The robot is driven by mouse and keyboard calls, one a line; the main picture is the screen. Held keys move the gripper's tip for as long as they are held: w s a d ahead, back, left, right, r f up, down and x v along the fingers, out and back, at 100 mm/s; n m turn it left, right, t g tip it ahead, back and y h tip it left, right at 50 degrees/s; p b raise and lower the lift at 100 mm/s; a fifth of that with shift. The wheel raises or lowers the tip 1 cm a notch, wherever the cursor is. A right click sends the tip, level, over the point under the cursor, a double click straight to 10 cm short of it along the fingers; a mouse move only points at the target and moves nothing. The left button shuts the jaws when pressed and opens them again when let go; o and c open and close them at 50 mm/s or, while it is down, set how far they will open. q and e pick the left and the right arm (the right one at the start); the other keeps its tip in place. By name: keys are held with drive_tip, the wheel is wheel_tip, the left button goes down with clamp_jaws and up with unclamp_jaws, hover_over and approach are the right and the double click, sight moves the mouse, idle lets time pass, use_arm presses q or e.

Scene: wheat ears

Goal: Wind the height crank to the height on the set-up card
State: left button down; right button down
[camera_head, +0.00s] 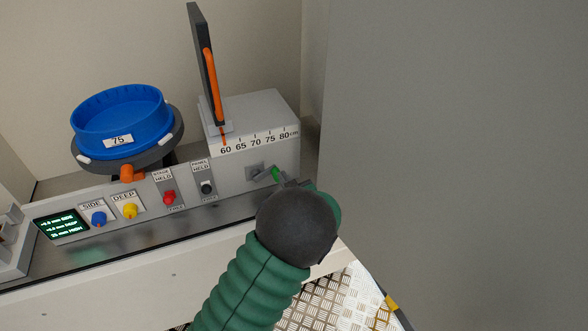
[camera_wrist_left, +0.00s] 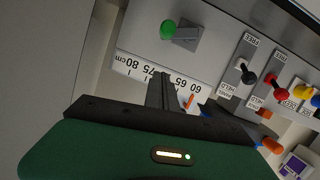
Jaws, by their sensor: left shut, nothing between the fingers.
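The height crank (camera_head: 255,171) sits on the front face of the grey housing and has a green knob (camera_head: 276,173). In the left wrist view the crank arm (camera_wrist_left: 187,36) and its green knob (camera_wrist_left: 167,29) are above my fingers. My left gripper (camera_wrist_left: 161,76) is shut and empty, apart from the knob in that view. In the head view my dark wrist and green sleeve hide most of it, close to the crank. A green display (camera_head: 62,228) has small lines of text, too small to read surely. I see no clear set-up card. My right gripper is out of view.
A scale (camera_head: 255,142) runs from 60 to 80 cm, with an orange pointer (camera_head: 223,137) near 60. A dark upright panel (camera_head: 203,70) stands above it. A blue drum (camera_head: 120,120) labelled 75 stands left. Blue, yellow, red and black controls line the console. A grey wall is right.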

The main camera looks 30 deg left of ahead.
use_arm(q)
drive_tip(key=w+a+f+b, duration=0.1)
drive_tip(key=w+a+f, duration=0.1)
drive_tip(key=w+a, duration=0.1)
drive_tip(key=w+a+f, duration=0.3)
drive_tip(key=shift+a+f+b, duration=0.2)
drive_tip(key=shift+f+b, duration=0.15)
drive_tip(key=shift+d+f, duration=0.15)
drive_tip(key=shift+f, duration=0.05)
drive_tip(key=shift+d, duration=0.3)
drive_tip(key=shift+a, duration=0.2)
